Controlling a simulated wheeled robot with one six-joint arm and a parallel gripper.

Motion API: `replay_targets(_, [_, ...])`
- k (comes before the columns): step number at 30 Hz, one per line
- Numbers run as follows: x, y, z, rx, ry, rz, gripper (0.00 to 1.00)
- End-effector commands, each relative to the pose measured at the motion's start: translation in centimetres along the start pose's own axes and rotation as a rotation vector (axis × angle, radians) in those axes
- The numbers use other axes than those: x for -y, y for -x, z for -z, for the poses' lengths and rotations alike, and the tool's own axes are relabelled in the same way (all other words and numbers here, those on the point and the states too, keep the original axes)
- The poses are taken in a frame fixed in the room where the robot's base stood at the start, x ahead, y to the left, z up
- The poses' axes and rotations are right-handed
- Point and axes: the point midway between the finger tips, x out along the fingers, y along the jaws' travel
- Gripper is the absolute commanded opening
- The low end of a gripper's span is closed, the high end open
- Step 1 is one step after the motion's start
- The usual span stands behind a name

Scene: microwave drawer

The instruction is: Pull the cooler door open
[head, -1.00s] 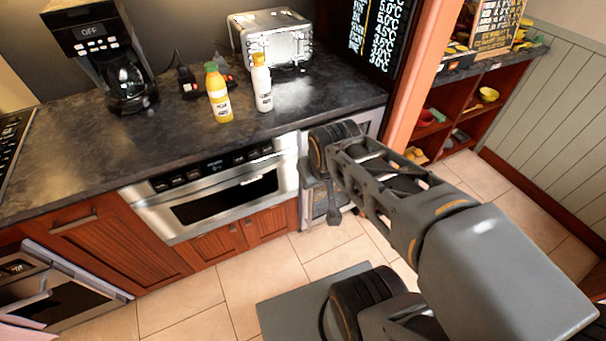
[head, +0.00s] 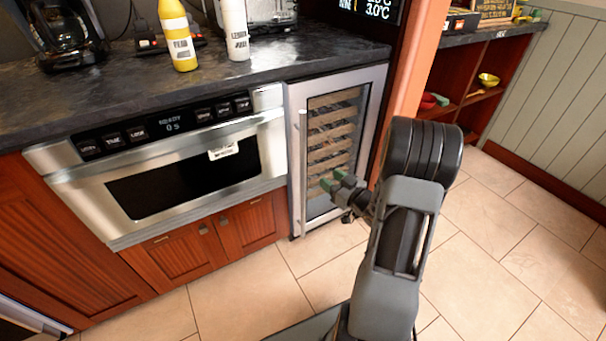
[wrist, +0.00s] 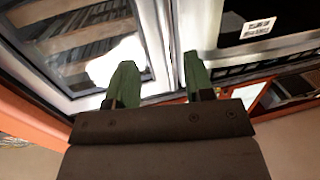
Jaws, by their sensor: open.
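The cooler (head: 345,85) stands under the counter to the right of the microwave drawer. Its silver-framed glass door is shut, with wooden racks behind the glass. A slim upright handle (head: 302,150) runs along the door's left side. My gripper (head: 332,182) has green fingers and is in front of the lower glass, to the right of the handle in the head view. In the wrist view my gripper (wrist: 157,66) is open, fingers apart on the two sides of a silver upright strip. I cannot tell whether this strip is the handle or whether the fingers touch anything.
The microwave drawer (head: 185,170) is shut, left of the cooler. An orange post (head: 412,75) and open shelves stand to the right. Bottles and a coffee maker (head: 65,35) are on the counter. The tiled floor (head: 300,290) in front is largely clear.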

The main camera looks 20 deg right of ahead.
Motion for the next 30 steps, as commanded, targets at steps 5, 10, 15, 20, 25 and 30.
replay_targets(5, [0.2,-0.7,-1.0,-0.038,-0.018,0.025,0.48])
replay_targets(10, [0.3,-3.5,-0.9,-0.041,-0.018,0.028,0.48])
replay_targets(15, [0.4,-6.9,-0.8,-0.040,-0.018,0.026,0.48])
replay_targets(20, [0.4,-9.7,-0.7,-0.040,-0.019,0.026,0.48])
replay_targets(25, [0.4,-11.8,-0.5,-0.039,-0.018,0.024,0.48])
replay_targets(30, [0.4,-13.0,-0.4,-0.038,-0.020,0.022,0.48])
